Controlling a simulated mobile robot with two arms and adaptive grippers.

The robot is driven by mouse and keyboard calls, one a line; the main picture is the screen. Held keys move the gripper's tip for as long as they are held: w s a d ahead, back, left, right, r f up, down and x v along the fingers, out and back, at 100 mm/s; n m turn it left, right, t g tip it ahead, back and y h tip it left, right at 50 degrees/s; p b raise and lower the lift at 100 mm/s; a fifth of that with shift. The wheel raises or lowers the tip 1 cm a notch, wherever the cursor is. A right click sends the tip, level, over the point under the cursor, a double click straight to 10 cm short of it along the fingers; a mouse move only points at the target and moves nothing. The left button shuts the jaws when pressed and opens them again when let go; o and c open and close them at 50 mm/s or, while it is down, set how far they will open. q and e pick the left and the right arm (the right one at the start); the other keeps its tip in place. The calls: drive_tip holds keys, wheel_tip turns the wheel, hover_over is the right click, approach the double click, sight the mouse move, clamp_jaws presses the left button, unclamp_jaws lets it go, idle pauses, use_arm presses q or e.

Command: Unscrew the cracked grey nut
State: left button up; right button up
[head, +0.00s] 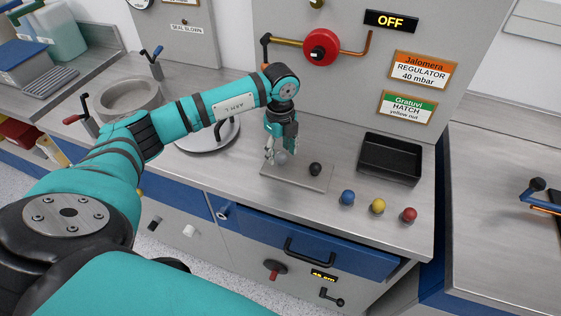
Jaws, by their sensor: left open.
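My left gripper (279,152) points down over a flat grey plate (298,179) on the bench. It is open, with its fingertips close around or just beside a grey nut (282,158) on the plate. The fingers partly cover the nut, and I cannot tell whether they touch it. No crack can be made out at this size. A black nut (315,169) sits on the same plate, to the right and apart from the gripper. My right gripper is not in view.
Blue (347,198), yellow (377,206) and red (408,215) nuts stand at the bench's front right. A black open tray (389,160) lies behind them. A panel with a red regulator (320,47) and an OFF display (390,21) rises behind. A round lid (207,137) lies left.

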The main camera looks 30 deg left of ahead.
use_arm(q)
drive_tip(key=m+b, duration=0.1)
drive_tip(key=m, duration=0.2)
drive_tip(key=shift+f+m, duration=0.15)
drive_tip(key=shift+m, duration=0.15)
drive_tip(key=shift+r+m, duration=0.2)
drive_tip(key=shift+m, duration=1)
drive_tip(key=m+b, duration=0.2)
drive_tip(key=m, duration=0.2)
drive_tip(key=shift+f, duration=0.2)
drive_tip(key=m+b, duration=0.2)
drive_tip(key=m, duration=0.6)
drive_tip(key=shift+r, duration=0.15)
